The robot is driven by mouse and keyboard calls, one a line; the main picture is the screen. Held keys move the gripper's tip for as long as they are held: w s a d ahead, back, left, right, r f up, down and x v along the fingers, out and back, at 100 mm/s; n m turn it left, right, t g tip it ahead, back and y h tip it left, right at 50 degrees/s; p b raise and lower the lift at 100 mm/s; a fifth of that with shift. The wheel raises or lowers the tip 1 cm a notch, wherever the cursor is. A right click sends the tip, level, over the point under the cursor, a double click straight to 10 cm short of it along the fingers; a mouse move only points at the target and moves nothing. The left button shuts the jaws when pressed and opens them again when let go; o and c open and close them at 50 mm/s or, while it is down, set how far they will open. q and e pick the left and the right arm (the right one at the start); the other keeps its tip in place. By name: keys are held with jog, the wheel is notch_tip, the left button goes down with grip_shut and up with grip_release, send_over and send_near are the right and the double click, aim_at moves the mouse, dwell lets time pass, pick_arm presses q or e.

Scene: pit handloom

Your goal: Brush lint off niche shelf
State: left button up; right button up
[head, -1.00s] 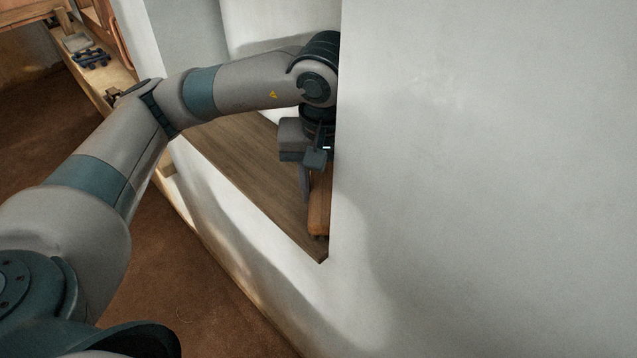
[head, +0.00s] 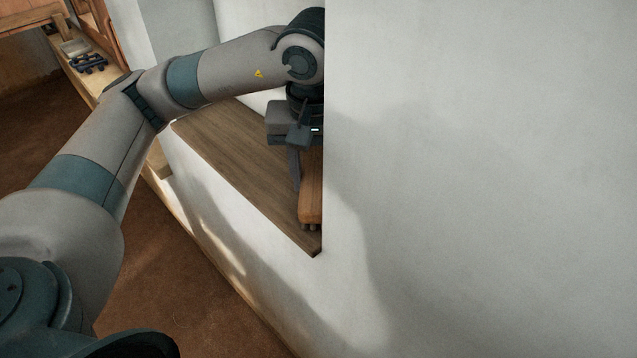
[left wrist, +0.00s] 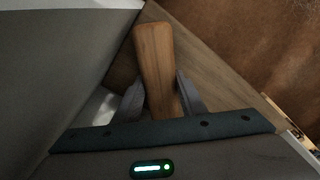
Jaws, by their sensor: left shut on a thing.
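The niche shelf (head: 225,165) is a brown wooden board set in the white wall; it also shows in the left wrist view (left wrist: 205,65). My left gripper (head: 300,170) is inside the niche, low over the shelf's near right end. It is shut on a brush (head: 311,192) with an orange-brown wooden body. In the left wrist view the brush's wooden part (left wrist: 155,60) stands between the two fingers. Short dark tufts show at its lower end, close to the shelf; I cannot tell if they touch. No lint can be made out. My right gripper is not in view.
The white wall (head: 470,160) fills the right and hides the niche's right part. Its edge runs close beside my left wrist. A ledge at the upper left holds a dark blue object (head: 88,63). The brown floor (head: 165,280) is clear.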

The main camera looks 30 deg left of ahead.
aim_at(306, 167)
pick_arm(q)
jog(key=a, duration=0.1)
jog(key=a+f+b, duration=0.1)
jog(key=a, duration=0.1)
jog(key=shift+w+a, duration=0.15)
jog(key=shift+a, duration=0.1)
jog(key=shift+d+r, duration=0.1)
jog(key=shift+r, duration=0.15)
jog(key=shift+w+r, duration=0.1)
jog(key=shift+r, duration=0.4)
jog(key=shift+w+d+r+p, duration=0.1)
jog(key=shift+d+r+p, duration=0.2)
jog(key=shift+r, duration=0.35)
jog(key=shift+s+d+r+p, duration=0.1)
jog(key=shift+d+r+p, duration=0.05)
jog(key=shift+r+p, duration=0.4)
jog(key=shift+w+d+r+p, duration=0.1)
jog(key=shift+d+r+p, duration=0.15)
jog(key=shift+r, duration=0.45)
jog(key=shift+a+r+p, duration=0.1)
jog(key=shift+r+p, duration=0.3)
jog(key=shift+r, duration=0.4)
jog(key=shift+r, duration=0.15)
